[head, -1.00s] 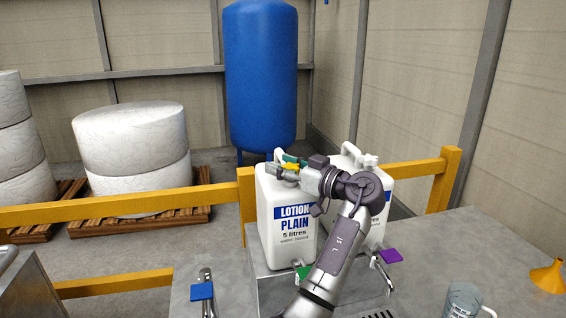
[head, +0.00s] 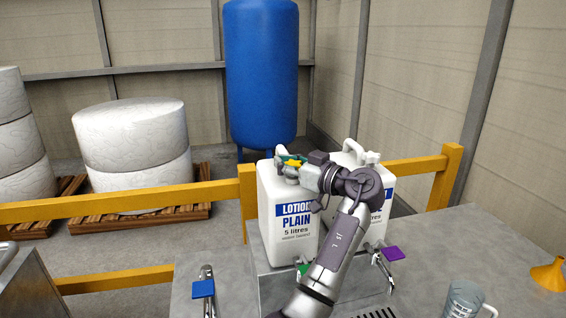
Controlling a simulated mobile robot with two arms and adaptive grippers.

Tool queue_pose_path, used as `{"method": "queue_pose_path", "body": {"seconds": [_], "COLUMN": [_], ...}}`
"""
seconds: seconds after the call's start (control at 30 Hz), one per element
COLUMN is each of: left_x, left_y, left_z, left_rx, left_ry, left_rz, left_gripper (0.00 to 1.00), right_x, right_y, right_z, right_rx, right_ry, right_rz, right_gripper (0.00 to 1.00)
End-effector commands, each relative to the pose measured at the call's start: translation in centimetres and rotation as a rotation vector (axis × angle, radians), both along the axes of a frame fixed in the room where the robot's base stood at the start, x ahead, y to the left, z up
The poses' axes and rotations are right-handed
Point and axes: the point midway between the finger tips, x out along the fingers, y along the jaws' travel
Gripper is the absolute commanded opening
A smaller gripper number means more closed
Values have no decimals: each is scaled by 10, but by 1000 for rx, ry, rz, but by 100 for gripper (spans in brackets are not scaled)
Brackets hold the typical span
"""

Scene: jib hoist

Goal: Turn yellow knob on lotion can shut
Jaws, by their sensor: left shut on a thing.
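The lotion can (head: 284,238) is a white jug with a blue label reading "LOTION PLAIN 5 litres". It stands upright on a grey metal stand in the middle of the head view. The yellow knob (head: 293,163) is on top of it, mostly hidden by my gripper. My left gripper (head: 291,166) reaches in from the right side of the can top and is shut on the yellow knob. Its fingertips are small and partly covered, with green showing beside them. My right gripper is not in view.
A second white jug (head: 375,200) stands right behind my arm. Taps with blue (head: 203,289), green (head: 303,268) and purple (head: 392,253) handles are at the front. A clear jug (head: 464,300) and yellow funnel (head: 548,275) stand right. A yellow rail (head: 120,208) runs behind.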

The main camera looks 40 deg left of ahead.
Motion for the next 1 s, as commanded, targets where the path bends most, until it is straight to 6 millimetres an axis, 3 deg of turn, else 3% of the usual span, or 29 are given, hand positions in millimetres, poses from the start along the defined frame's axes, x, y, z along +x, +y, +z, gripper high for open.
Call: {"method": "queue_pose_path", "body": {"seconds": [0.47,0.77,1.0], "left_x": [2,7,12], "left_y": [-5,-6,-9], "left_z": [-9,-10,-6], "left_rx": [-11,-12,-13], "left_ry": [2,1,2], "left_rz": [-89,-324,-550], "left_gripper": [0,0,0], "right_x": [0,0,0], "right_y": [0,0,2], "right_z": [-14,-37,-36], "right_rx": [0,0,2], "right_ry": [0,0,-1], "right_rz": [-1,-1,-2], "right_gripper": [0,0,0]}}
